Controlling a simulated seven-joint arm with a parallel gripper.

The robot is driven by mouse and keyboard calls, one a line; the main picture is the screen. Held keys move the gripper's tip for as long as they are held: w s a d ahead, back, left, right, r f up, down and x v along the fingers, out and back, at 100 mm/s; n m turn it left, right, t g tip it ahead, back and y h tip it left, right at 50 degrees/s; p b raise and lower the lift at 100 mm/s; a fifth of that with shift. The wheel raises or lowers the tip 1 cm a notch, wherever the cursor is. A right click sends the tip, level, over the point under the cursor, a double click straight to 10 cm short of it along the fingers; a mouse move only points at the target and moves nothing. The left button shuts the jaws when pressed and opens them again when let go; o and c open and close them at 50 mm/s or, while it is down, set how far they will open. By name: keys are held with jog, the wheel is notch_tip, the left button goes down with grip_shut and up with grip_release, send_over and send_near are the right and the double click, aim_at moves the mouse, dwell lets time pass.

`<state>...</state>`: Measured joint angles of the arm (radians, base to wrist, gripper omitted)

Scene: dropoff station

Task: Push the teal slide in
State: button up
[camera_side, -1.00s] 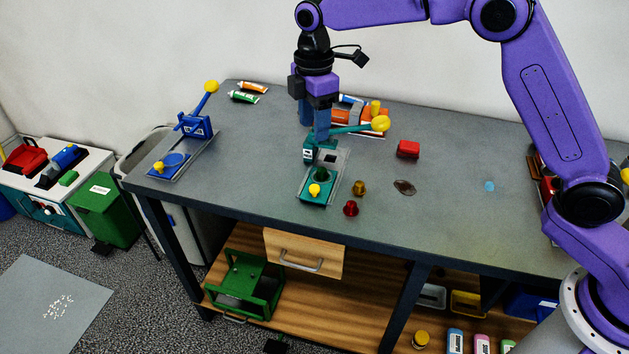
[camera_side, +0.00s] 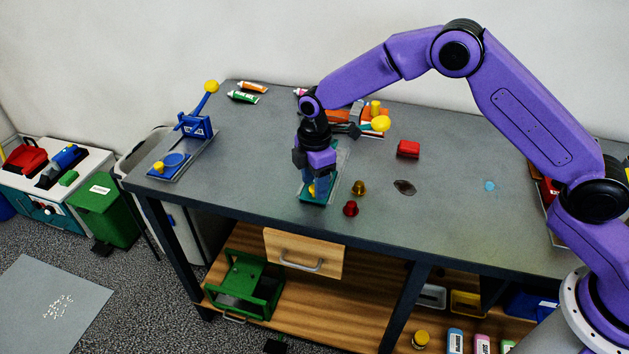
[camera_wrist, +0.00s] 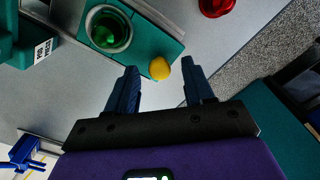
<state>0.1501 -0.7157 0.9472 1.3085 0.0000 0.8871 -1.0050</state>
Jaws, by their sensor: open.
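The teal slide (camera_side: 317,200) sits at the front end of a grey base plate on the table. In the wrist view the slide (camera_wrist: 146,32) shows a round well with a green piece (camera_wrist: 108,32) in it and a yellow knob (camera_wrist: 160,68) on its front edge. My gripper (camera_side: 313,192) is low over the slide's front end and hides most of it in the side view. In the wrist view my gripper (camera_wrist: 160,70) is open, with the yellow knob between the fingertips; I cannot tell whether they touch it. A teal housing (camera_wrist: 22,45) stands beside the slide.
A dark red piece (camera_side: 351,209) and a brown-gold piece (camera_side: 359,188) stand right of the slide. A red block (camera_side: 408,149) lies farther right. A blue press (camera_side: 193,127) stands at left. The table's front edge is close to the slide.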

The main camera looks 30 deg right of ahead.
jog(key=shift+f, duration=0.25)
grip_shut()
jog(key=w+d, duration=0.6)
jog(key=shift+w+d+r, duration=0.1)
jog(key=shift+w+d, duration=0.1)
jog(key=shift+w, duration=0.05)
grip_release()
notch_tip(320, 180, up, 17)
jog(key=shift+r, duration=0.2)
dwell(0.4)
